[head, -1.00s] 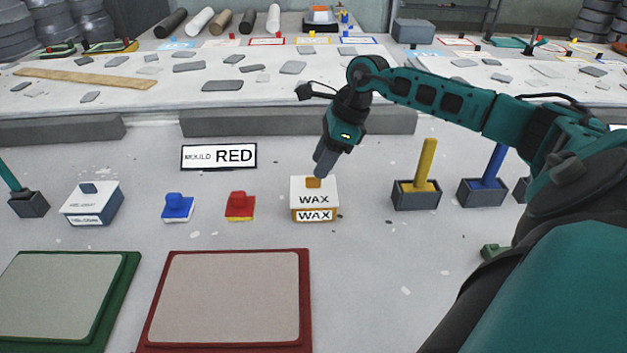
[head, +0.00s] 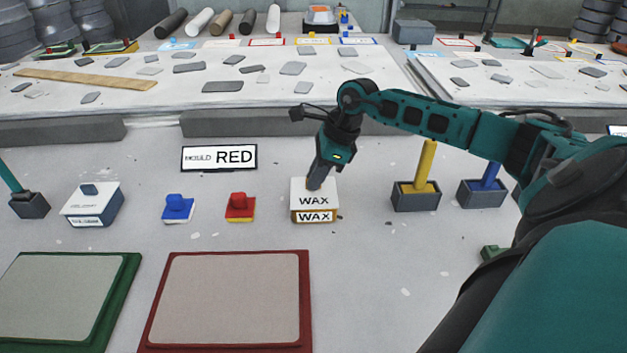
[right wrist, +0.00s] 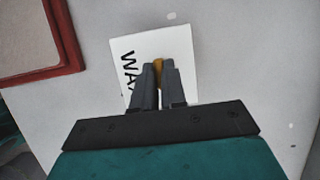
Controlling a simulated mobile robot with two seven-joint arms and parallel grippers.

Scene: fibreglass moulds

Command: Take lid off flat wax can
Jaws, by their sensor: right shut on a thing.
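The flat wax can (head: 315,216) stands upright on the grey table, with WAX on its front. Its white lid (head: 327,191) is seated on top and also marked WAX. My right gripper (head: 312,186) comes down onto the lid from above and is shut on its small orange knob. In the right wrist view the knob (right wrist: 159,66) shows between the two fingers of the gripper (right wrist: 160,75), over the white lid (right wrist: 183,45). In the head view the fingers hide the knob. My left gripper is not in view.
Left of the can stand a red block (head: 240,207), a blue block (head: 178,208) and a blue-and-white box (head: 93,204). A holder with a yellow handle (head: 426,165) is to the right. A red-framed mould (head: 235,257) lies in front. A grey ledge (head: 230,124) runs behind.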

